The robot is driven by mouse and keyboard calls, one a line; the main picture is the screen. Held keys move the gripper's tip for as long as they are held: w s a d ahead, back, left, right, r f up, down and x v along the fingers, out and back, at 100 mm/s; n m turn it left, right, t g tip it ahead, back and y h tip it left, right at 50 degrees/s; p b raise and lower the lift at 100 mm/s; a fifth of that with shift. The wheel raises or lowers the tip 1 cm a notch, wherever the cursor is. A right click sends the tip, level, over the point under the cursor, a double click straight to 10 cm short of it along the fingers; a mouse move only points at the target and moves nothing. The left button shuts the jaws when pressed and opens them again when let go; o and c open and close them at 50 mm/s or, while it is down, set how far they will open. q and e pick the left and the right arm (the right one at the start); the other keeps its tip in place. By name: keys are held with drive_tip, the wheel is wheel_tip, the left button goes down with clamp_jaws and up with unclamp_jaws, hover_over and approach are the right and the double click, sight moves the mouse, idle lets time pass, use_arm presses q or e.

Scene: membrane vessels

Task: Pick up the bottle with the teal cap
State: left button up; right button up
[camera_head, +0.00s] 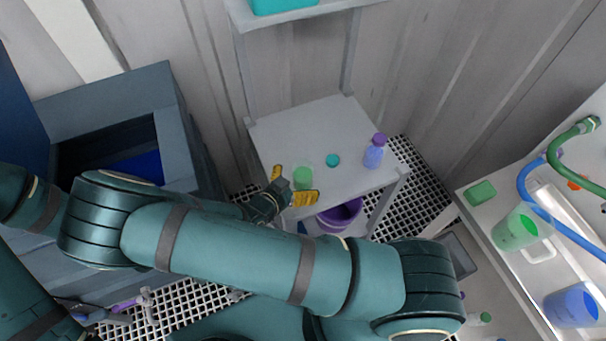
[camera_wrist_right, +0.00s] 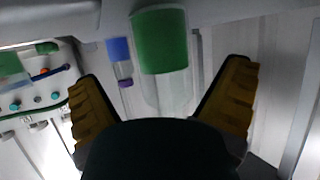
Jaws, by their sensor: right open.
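A flat teal disc (camera_head: 333,160) shows on the small grey table in the head view. I cannot tell whether it is a loose cap or the cap of a bottle seen from above. A clear vessel with a green part (camera_head: 303,177) stands to its left. My right gripper (camera_head: 291,186) is open, its yellow fingers at either side of that vessel. My left gripper is not in view.
A blue bottle with a purple cap (camera_head: 375,150) stands at the table's right side. A purple bucket (camera_head: 341,216) is under the table (camera_head: 300,125). A bench with a green cup (camera_head: 516,230), a blue cup (camera_head: 572,305) and hoses is at the right. A dark bin (camera_head: 110,95) is at left.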

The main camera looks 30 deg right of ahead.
sight(304, 160)
drive_tip(key=shift+x, duration=1.9)
drive_tip(key=shift+w+a, duration=0.1)
drive_tip(key=shift+w, duration=0.05)
drive_tip(key=c, duration=1.4)
drive_tip(key=shift+r, duration=0.2)
wheel_tip(304, 160, up, 10)
drive_tip(key=shift+f+p, duration=0.1)
drive_tip(key=shift+p, duration=0.75)
drive_tip(key=w+a+r+n+t+y+b, duration=0.1)
drive_tip(key=w+a+r+n+t+y, duration=0.15)
drive_tip(key=w, duration=0.35)
drive_tip(key=w+a+r+n+t+y, duration=0.1)
drive_tip(key=w+r+n+t+y, duration=0.2)
drive_tip(key=w+n, duration=0.15)
drive_tip(key=w+r+n+t+y, duration=0.1)
drive_tip(key=w+r+n+y, duration=0.2)
drive_tip(key=r, duration=0.2)
drive_tip(key=w+r+n+t+y+b, duration=0.1)
drive_tip(key=w+r+n+y, duration=0.1)
drive_tip(key=r, duration=0.4)
drive_tip(key=shift+w+d+n+y, duration=0.3)
drive_tip(key=shift+w+n+y, duration=0.1)
drive_tip(key=shift+w+y, duration=0.4)
